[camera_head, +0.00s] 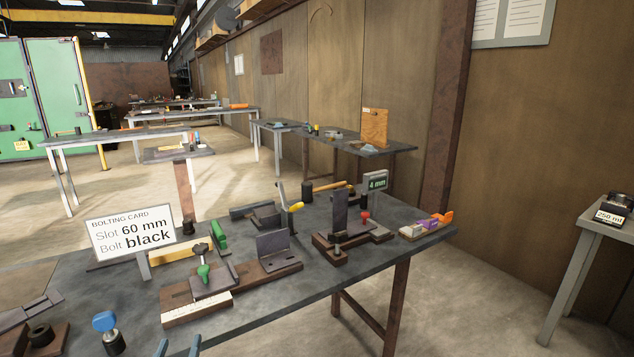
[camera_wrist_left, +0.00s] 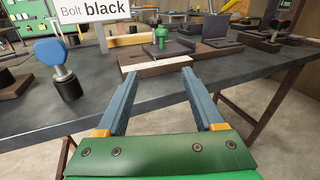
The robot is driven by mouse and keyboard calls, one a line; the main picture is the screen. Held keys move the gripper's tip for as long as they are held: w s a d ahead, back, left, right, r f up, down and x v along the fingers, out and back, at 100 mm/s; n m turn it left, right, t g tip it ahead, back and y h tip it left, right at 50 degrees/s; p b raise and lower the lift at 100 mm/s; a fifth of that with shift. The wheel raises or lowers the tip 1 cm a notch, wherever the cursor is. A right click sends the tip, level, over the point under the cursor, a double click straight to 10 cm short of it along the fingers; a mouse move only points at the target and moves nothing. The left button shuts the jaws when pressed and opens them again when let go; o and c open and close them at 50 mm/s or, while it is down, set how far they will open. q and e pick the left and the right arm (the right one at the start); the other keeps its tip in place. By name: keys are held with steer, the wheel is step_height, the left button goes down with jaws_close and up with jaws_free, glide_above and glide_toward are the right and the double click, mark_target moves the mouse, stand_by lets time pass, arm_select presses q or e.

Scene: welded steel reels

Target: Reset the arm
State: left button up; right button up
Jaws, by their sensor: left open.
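My left gripper (camera_head: 179,347) shows only as two blue fingertips at the bottom edge of the head view, by the front edge of the workbench (camera_head: 262,322). In the left wrist view the gripper (camera_wrist_left: 159,74) has its two blue-grey fingers spread wide, with nothing between them. It points over the bench's front edge toward a wooden fixture (camera_wrist_left: 205,62) with a pale scale strip and a green-handled clamp (camera_wrist_left: 161,36). The fingers look apart from the fixture. My right gripper is in neither view.
A blue-knobbed bolt (camera_head: 105,325) stands left of the fingertips. A side table (camera_head: 592,235) stands right. Floor in front of the bench is clear.

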arm_select(q)
steer(key=f+n, duration=0.1)
steer(key=f, duration=0.1)
steer(key=f+n+g, duration=0.1)
steer(key=f, duration=0.1)
steer(key=f+n, duration=0.1)
steer(key=f, duration=0.1)
steer(key=shift+a+g, duration=0.35)
steer(key=shift+g, duration=0.05)
steer(key=s+d+f+n+g+h+p, duration=0.1)
steer(key=s+f+n+g, duration=0.3)
steer(key=s+f+n, duration=0.55)
steer(key=s+d+f+n+g+p, duration=0.1)
steer(key=s+f+n+g, duration=0.4)
steer(key=f, duration=0.7)
steer(key=s+d+f+n+g, duration=0.2)
steer(key=s+f+n, duration=0.1)
steer(key=s, duration=0.5)
steer(key=s+d+f+n+g+h, duration=0.1)
steer(key=s+d+f+n, duration=0.1)
steer(key=s+n, duration=0.4)
steer(key=s+d+f+n+g, duration=0.2)
steer(key=s+f+n, duration=0.2)
steer(key=s, duration=0.7)
steer(key=shift+d+g+h+p, duration=0.3)
steer(key=shift+d+h+p, duration=0.1)
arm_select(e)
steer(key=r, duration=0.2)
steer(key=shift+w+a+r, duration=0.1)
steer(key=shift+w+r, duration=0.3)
